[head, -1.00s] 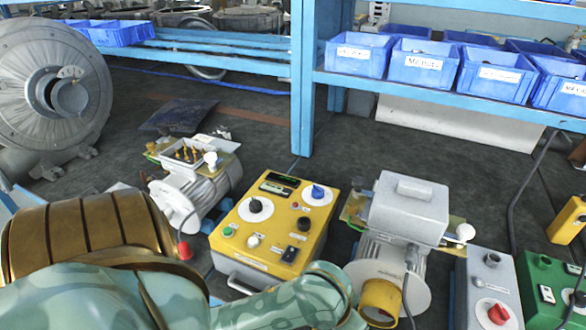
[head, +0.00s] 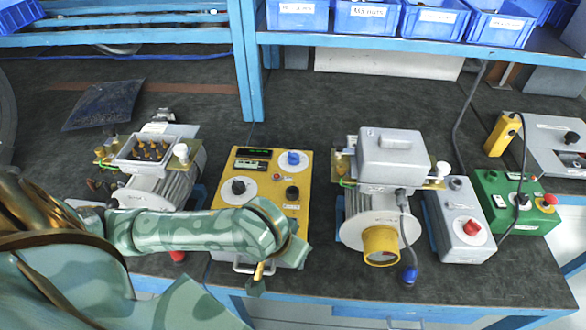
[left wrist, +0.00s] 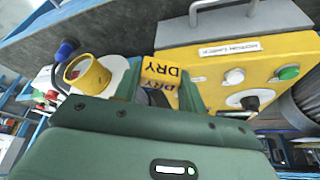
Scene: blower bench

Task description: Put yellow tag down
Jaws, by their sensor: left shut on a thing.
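In the head view my left gripper (head: 257,284) hangs at the bench's front edge, just in front of the yellow control box (head: 233,166), and is shut on the tag. Only a small yellow sliver of the tag (head: 259,270) shows there. My arm covers part of the yellow box's front. My right gripper is in neither view.
An open-topped motor (head: 160,180) stands left of the yellow box. A motor with a grey cover (head: 390,155) and yellow end ring (head: 381,245) stands right. Further right are a grey box (head: 456,210) and green box (head: 512,190). Dark bench mat (head: 330,280) is clear in front.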

